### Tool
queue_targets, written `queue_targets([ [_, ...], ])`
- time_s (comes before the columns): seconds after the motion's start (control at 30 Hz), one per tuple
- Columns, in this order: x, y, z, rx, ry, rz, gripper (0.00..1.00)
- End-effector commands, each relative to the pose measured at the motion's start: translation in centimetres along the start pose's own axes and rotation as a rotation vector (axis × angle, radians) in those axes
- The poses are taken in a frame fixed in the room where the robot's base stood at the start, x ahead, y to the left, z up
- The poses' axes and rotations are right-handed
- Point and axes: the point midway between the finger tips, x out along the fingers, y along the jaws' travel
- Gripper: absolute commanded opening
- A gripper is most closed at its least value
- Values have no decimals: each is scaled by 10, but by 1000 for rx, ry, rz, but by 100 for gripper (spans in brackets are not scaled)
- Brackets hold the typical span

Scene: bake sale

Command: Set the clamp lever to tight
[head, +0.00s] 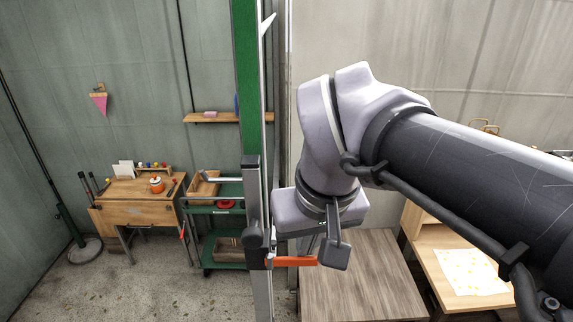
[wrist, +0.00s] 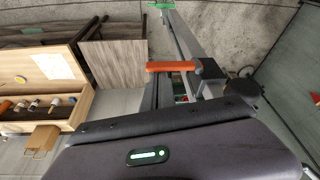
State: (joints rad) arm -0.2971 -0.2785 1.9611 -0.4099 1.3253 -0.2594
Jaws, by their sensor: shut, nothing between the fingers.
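The clamp lever (head: 290,261) is an orange-red bar that sticks out level to the right from a dark clamp block (head: 258,259) on the upright metal post. In the wrist view the lever (wrist: 172,67) points left from its dark block (wrist: 210,71). My gripper (head: 335,258) is shut and empty, its dark end just right of the lever's free tip in the head view. I cannot tell whether it touches the lever. In the wrist view the fingers show only partly, below the lever.
A tall green and grey post (head: 247,90) rises beside my arm. A wooden-topped table (head: 355,280) stands below my gripper. A green shelf cart (head: 222,248) and a wooden desk (head: 135,190) stand at the left. Floor is clear at front left.

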Motion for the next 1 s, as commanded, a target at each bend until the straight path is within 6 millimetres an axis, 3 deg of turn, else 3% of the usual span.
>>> queue_targets([
  [0.57, 0, 0, 2, 0, -3, 0, 0],
  [1.0, -8, 14, 8, 1, -6, 0, 0],
])
